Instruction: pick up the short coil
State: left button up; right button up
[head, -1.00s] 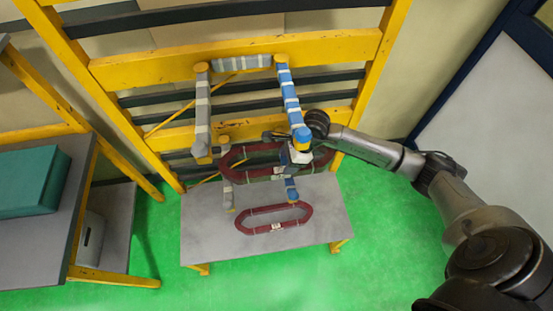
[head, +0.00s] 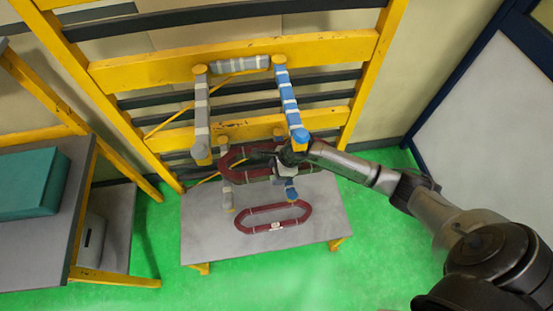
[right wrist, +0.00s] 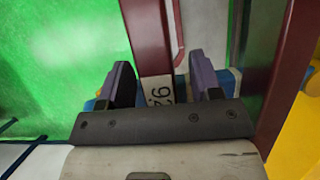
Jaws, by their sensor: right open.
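Two dark red, rounded loop coils show in the head view. The smaller, short coil (head: 273,217) lies flat on the front of the grey table, with a pale tag on its near side. The larger coil (head: 232,157) is behind it and partly hidden by my right gripper (head: 286,171). In the right wrist view the fingers (right wrist: 160,72) are open on either side of a dark red coil bar (right wrist: 148,38) with a white number tag. This bar seems to belong to the larger coil. My left gripper is out of view.
Blue-wrapped (head: 287,92) and grey-wrapped (head: 202,110) bars stick out from the yellow rack (head: 150,67) above the coils. The grey table (head: 205,232) has bare room at its front and left. A teal box (head: 30,183) sits on a bench at the left.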

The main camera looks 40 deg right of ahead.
jog(key=shift+c, duration=0.4)
grip_shut()
jog(key=shift+r, duration=0.15)
